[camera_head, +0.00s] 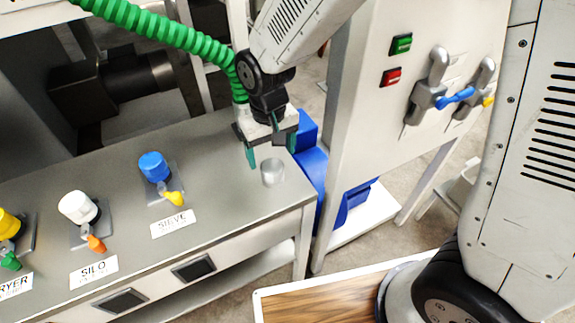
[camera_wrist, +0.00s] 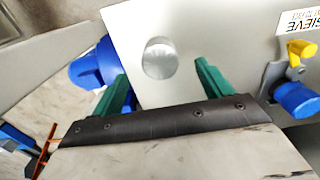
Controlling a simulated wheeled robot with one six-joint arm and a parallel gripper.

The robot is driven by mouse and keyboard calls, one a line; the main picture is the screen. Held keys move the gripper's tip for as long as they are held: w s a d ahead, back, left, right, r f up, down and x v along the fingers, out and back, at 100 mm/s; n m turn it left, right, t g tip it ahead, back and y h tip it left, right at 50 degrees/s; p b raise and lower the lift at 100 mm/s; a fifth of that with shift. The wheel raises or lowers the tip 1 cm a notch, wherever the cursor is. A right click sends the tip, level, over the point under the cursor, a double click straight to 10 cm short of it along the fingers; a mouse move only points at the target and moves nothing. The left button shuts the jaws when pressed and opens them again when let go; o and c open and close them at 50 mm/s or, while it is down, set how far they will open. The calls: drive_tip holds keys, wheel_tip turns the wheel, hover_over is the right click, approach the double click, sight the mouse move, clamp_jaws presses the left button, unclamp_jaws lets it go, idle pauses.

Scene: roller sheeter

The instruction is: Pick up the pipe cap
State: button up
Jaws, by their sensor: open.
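The pipe cap (camera_head: 272,172) looks like a small grey metal cylinder standing on the grey table near its right corner. In the wrist view the cap (camera_wrist: 160,60) shows as a round metal disc between and beyond the two fingertips. My gripper (camera_head: 270,150) is open and empty, with green fingers pointing down just above and behind the cap. In the wrist view my gripper (camera_wrist: 162,80) has one finger on each side of the cap in the picture. I see no contact with the cap.
On the grey table (camera_head: 225,165) stand fittings with blue (camera_head: 153,166), white (camera_head: 77,207) and yellow caps, beside labels. A blue object (camera_head: 312,165) is just right of the table. A panel with levers (camera_head: 430,85) stands right. A green hose (camera_head: 170,28) runs behind my gripper.

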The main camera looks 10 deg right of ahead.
sight(272, 166)
drive_tip(key=shift+w+a+f, duration=0.1)
drive_tip(key=shift+a+f, duration=0.1)
drive_tip(key=shift+f, duration=0.1)
drive_tip(key=f, duration=0.7)
drive_tip(key=shift+w+d+f, duration=0.1)
drive_tip(key=shift+w+d, duration=0.05)
drive_tip(key=shift+w, duration=0.1)
drive_tip(key=c, duration=1.1)
